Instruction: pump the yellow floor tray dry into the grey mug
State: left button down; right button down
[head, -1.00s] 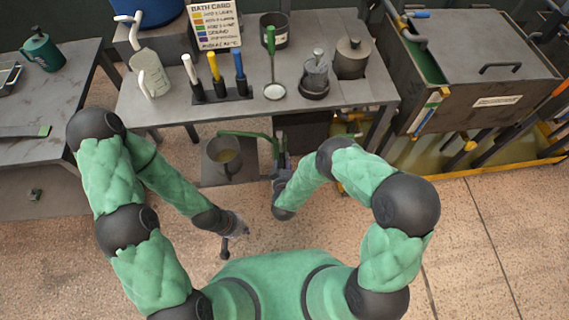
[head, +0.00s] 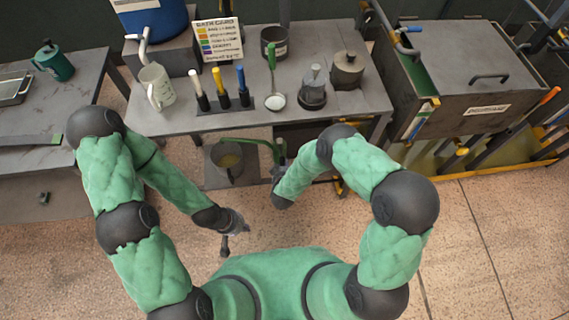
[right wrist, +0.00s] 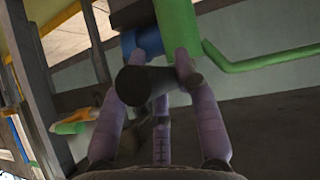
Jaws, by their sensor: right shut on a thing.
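The grey mug (head: 240,172) stands below the bench in the head view, with yellowish liquid inside. A green spout pipe (head: 240,140) reaches over it from the right. The yellow floor tray (head: 515,168) lies at the right under the dark tank; murky yellow liquid shows in it. My right gripper (head: 279,165) is beside the pipe's right end. In the right wrist view its purple fingers are shut on the dark pump handle (right wrist: 140,82), by a green cylinder (right wrist: 178,25) and the pipe (right wrist: 260,59). My left gripper (head: 233,237) is open and empty over the floor.
The bench (head: 180,122) above carries a white jug (head: 157,88), a rack of coloured handles (head: 224,106), a bath card (head: 217,39) and dark pots. The dark tank (head: 475,80) stands at the right. The floor in front is clear.

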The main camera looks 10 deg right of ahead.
notch_tip(320, 180, up, 4)
jog(key=g+p, duration=0.3)
jog(key=p, duration=0.3)
jog(key=shift+w+r+g+p, duration=0.1)
jog(key=shift+w+g+p, duration=0.05)
jog(key=shift+g+p, duration=0.2)
jog(key=shift+w+r+n+g+p, duration=0.15)
jog(key=shift+r+n+g+p, duration=0.3)
jog(key=shift+p, duration=0.7)
jog(key=shift+f, duration=0.1)
jog(key=c, duration=0.9)
grip_release()
jog(key=shift+m, duration=0.25)
jog(key=v, duration=1.2)
jog(key=shift+w, duration=0.2)
